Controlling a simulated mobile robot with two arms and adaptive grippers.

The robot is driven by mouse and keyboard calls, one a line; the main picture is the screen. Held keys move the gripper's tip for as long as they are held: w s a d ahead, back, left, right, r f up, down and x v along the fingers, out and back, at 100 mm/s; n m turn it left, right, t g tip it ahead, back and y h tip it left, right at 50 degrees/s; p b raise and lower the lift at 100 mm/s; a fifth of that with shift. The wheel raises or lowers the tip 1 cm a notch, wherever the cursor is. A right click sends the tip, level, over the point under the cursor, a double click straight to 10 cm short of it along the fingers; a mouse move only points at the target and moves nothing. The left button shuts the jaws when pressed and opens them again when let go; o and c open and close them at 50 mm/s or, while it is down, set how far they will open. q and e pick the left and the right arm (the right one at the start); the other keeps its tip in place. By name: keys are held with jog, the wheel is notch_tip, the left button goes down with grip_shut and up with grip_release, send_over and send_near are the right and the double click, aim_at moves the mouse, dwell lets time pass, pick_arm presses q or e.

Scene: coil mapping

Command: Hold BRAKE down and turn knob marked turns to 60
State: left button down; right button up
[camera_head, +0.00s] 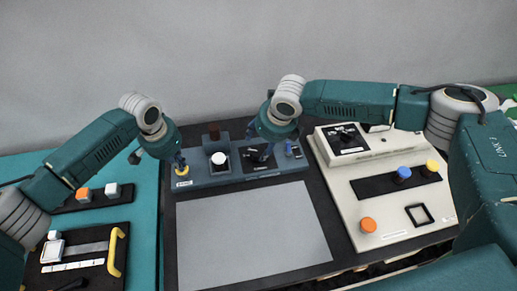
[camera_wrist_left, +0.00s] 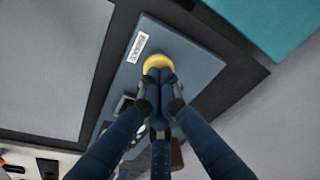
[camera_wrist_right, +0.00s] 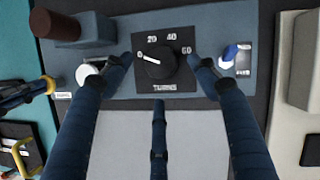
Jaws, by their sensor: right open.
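The yellow BRAKE button (camera_wrist_left: 158,62) sits at the end of a blue-grey panel (camera_head: 215,180), beside a white label. My left gripper (camera_wrist_left: 160,76) is shut, its fingertips together against the button; whether it is pressed down I cannot tell. It also shows in the head view (camera_head: 181,168). The black knob marked TURNS (camera_wrist_right: 160,64) sits on a black dial plate with marks 0, 20, 40 and 60. Its white pointer aims left, at about 0. My right gripper (camera_wrist_right: 160,60) is open, with one finger on each side of the knob and gaps visible.
A cream console (camera_head: 380,222) with coloured knobs stands to the right. A teal table (camera_head: 140,195) with other devices is at left. A grey mat (camera_head: 250,235) lies clear in front.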

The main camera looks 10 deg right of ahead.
aim_at(257, 151)
jog(key=shift+x, duration=2.7)
